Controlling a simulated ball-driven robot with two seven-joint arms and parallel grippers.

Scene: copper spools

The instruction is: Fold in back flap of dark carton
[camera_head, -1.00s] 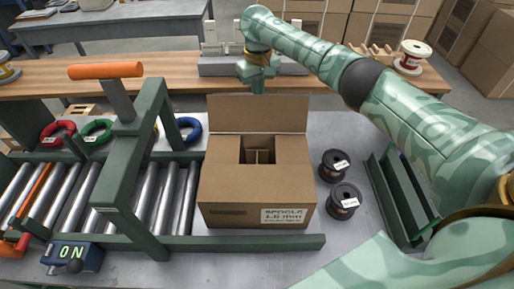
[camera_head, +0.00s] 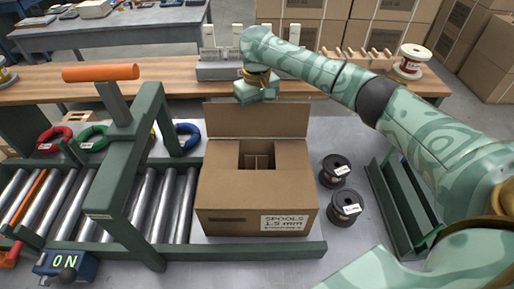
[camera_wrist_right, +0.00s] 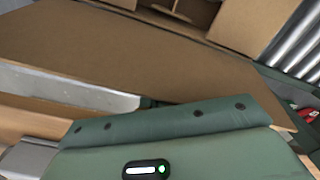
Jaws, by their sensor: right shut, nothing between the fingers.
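The dark carton (camera_head: 230,222) is an open brown box with a "SPOOLS 1.5 mm" label on its front. Its back flap (camera_head: 256,120) stands up, leaning slightly back. Its other flaps lie folded in, leaving a gap at the back middle where inner dividers show. My right gripper (camera_head: 257,92) is shut and empty, just behind and above the back flap's top edge. In the right wrist view the flap (camera_wrist_right: 140,60) spreads broadly beyond the shut gripper (camera_wrist_right: 170,122); I cannot tell if they touch. My left gripper is out of view.
Two black spools (camera_head: 345,205) stand close at the carton's right. A green rack (camera_head: 392,195) is farther right, under my right arm. A roller conveyor (camera_head: 165,205) with a green frame and orange handle is at left. A wooden bench (camera_head: 150,75) runs behind.

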